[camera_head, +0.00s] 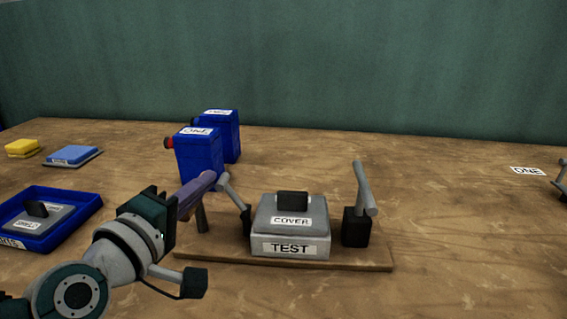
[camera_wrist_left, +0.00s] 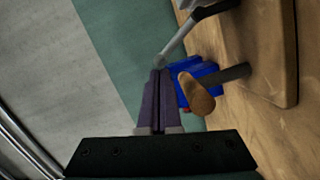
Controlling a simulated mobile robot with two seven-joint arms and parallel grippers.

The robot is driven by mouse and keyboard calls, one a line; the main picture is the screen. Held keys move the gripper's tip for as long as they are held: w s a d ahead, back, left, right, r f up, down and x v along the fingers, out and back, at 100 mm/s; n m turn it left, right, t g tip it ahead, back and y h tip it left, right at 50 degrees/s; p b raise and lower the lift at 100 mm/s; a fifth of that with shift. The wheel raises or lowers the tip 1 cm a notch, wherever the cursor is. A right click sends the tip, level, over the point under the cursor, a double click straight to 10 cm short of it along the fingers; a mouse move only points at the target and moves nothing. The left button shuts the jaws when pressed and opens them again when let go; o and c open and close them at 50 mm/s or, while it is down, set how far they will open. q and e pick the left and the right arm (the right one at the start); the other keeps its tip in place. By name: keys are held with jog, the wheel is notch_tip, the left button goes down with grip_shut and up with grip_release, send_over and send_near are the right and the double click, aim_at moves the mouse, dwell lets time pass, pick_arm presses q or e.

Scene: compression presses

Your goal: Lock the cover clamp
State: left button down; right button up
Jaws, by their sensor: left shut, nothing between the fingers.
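A grey box labelled TEST (camera_head: 290,247) stands on a wooden board, with a grey lid labelled COVER (camera_head: 290,215) on top. On its left is a clamp (camera_head: 246,220) with a grey lever (camera_head: 228,188) slanting up to the left. On its right is another clamp (camera_head: 356,228) with its lever (camera_head: 363,187) standing up, slightly tilted. My left gripper (camera_head: 208,180) is shut and empty, its purple fingertips close to the left lever's upper end. In the left wrist view the fingertips (camera_wrist_left: 160,74) are right by the lever's end (camera_wrist_left: 176,46); contact is unclear. My right gripper is not in view.
A short post (camera_head: 202,219) stands on the board's left part, under my fingers. Two blue boxes (camera_head: 199,155) stand behind. A blue tray (camera_head: 75,206) with a grey plate lies left, yellow (camera_head: 22,147) and blue blocks (camera_head: 72,154) beyond.

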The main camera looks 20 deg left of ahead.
pick_arm(q)
jog(key=shift+d+r, duration=0.1)
jog(key=shift+r, duration=0.05)
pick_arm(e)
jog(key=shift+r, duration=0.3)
